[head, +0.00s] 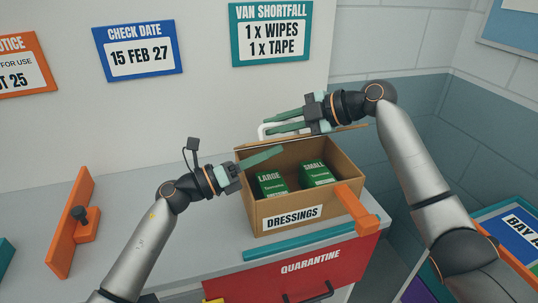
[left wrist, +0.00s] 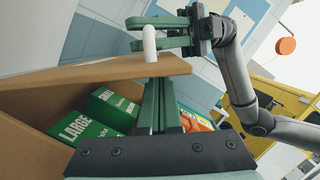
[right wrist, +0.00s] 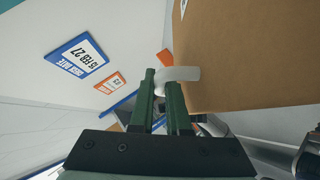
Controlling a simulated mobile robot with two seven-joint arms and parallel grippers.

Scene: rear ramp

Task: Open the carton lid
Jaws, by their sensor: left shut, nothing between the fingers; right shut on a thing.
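The brown carton (head: 252,208), labelled DRESSINGS, stands on the counter with its inside showing. Its lid (head: 345,129) is raised at the back and seen nearly edge-on in the head view; it also shows in the right wrist view (right wrist: 250,55). My right gripper (head: 272,128) is shut on the lid's white handle (right wrist: 182,74). The left wrist view also shows this handle (left wrist: 149,45) between the right fingers. My left gripper (head: 281,149) is shut and empty, its fingers reaching over the carton's left side. In the left wrist view its tips are close to the lid's edge; contact is unclear.
Green LARGE (head: 271,184) and SMALL (head: 316,174) packs lie inside the carton. An orange block (head: 357,208) is at its front right corner. A teal bar (head: 300,243) lies along the counter's front. An orange stand (head: 70,225) is at left, with clear counter between.

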